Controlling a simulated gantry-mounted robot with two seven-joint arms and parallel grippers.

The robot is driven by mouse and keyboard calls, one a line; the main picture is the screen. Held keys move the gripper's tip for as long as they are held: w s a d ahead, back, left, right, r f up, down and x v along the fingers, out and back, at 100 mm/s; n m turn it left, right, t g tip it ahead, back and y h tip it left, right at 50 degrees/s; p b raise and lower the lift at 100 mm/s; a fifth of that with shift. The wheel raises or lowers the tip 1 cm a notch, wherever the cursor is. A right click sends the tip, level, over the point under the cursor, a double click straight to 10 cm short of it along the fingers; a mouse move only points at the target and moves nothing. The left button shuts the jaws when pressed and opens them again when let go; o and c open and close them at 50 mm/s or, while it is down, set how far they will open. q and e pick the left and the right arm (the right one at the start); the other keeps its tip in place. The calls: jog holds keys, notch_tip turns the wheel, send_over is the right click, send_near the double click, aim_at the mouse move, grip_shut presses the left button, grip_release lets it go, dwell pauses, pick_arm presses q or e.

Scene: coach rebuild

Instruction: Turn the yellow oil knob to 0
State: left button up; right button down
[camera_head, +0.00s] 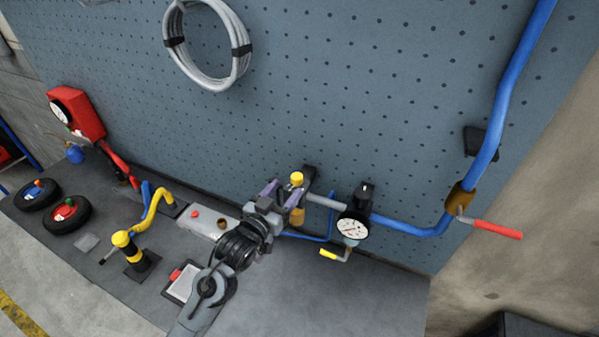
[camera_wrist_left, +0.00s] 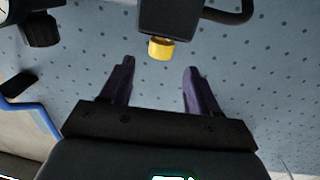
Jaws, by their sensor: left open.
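The yellow knob (camera_head: 297,179) sits on top of a fitting in the pipe run on the pegboard wall. In the left wrist view the yellow knob (camera_wrist_left: 161,49) projects from a dark body (camera_wrist_left: 180,18). My left gripper (camera_head: 285,191) is open in front of the fitting. In the left wrist view its two purple fingers (camera_wrist_left: 159,68) are spread, with the knob just beyond their tips, between them in the picture; contact does not show. No scale or number on the knob is readable. My right gripper is not in view.
A round gauge (camera_head: 353,229) and a yellow lever (camera_head: 328,253) are close right of the fitting. A blue pipe (camera_head: 410,228) leads to a red-handled valve (camera_head: 497,229). A black-yellow post (camera_head: 130,250), wheels (camera_head: 67,214) and a red box (camera_head: 86,113) are left.

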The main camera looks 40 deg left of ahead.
aim_at(296, 178)
pick_arm(q)
jog(key=w, duration=0.3)
jog(key=w+a+p, duration=0.1)
jog(key=w, duration=0.1)
jog(key=w+p, duration=0.1)
jog(key=w, duration=0.2)
jog(key=shift+w+a, duration=0.3)
jog(key=shift+w, duration=0.05)
jog(key=c, duration=1)
